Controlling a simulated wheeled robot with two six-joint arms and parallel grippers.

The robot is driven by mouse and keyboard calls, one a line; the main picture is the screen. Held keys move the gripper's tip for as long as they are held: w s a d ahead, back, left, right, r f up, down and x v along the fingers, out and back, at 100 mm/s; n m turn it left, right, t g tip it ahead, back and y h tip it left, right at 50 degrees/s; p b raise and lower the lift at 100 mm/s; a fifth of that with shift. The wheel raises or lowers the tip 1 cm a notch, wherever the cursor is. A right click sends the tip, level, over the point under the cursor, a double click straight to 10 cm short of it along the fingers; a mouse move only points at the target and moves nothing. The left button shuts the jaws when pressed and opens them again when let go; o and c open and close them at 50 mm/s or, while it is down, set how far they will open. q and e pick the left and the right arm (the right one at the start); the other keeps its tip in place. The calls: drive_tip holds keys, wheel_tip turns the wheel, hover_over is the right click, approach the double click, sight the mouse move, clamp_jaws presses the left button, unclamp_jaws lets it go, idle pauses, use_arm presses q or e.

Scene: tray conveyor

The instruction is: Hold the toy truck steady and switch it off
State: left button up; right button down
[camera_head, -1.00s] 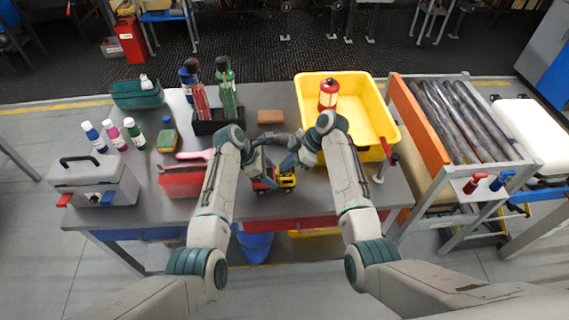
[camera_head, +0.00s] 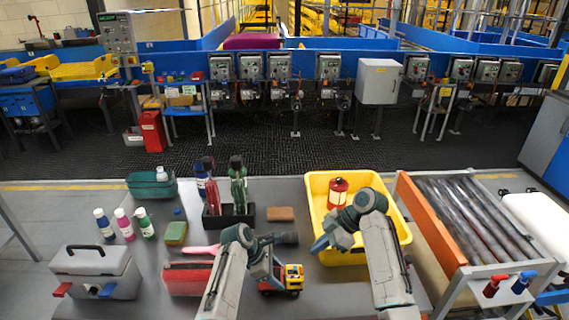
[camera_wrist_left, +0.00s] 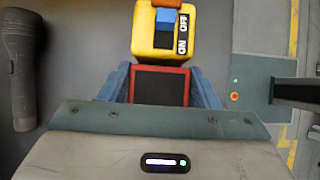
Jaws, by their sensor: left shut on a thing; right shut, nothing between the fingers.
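The toy truck (camera_head: 289,279), red and yellow, stands on the grey table. My left gripper (camera_head: 270,271) is shut on its rear part. In the left wrist view the blue fingers lie on both sides of the red, dark-topped bed (camera_wrist_left: 159,86). The yellow cab shows a switch (camera_wrist_left: 164,28) with ON and OFF printed beside it. The blue knob appears beside OFF, with dark slot beside ON. My right gripper (camera_head: 321,244) is shut and empty, apart from the truck, by the left wall of the yellow bin.
The yellow bin (camera_head: 400,226) holds a red lantern (camera_head: 338,193). A dark flashlight (camera_head: 284,238) lies behind the truck and a brown block (camera_head: 280,214) farther back. A grey toolbox (camera_head: 113,280), bottles and a red case (camera_head: 188,279) stand left. A roller conveyor is right.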

use_arm(q)
drive_tip(key=o, duration=0.7)
drive_tip(key=shift+s+f, duration=0.15)
drive_tip(key=shift+f, duration=0.1)
drive_tip(key=o, duration=0.4)
drive_tip(key=shift+o, duration=0.3)
drive_tip(key=shift+d, duration=0.1)
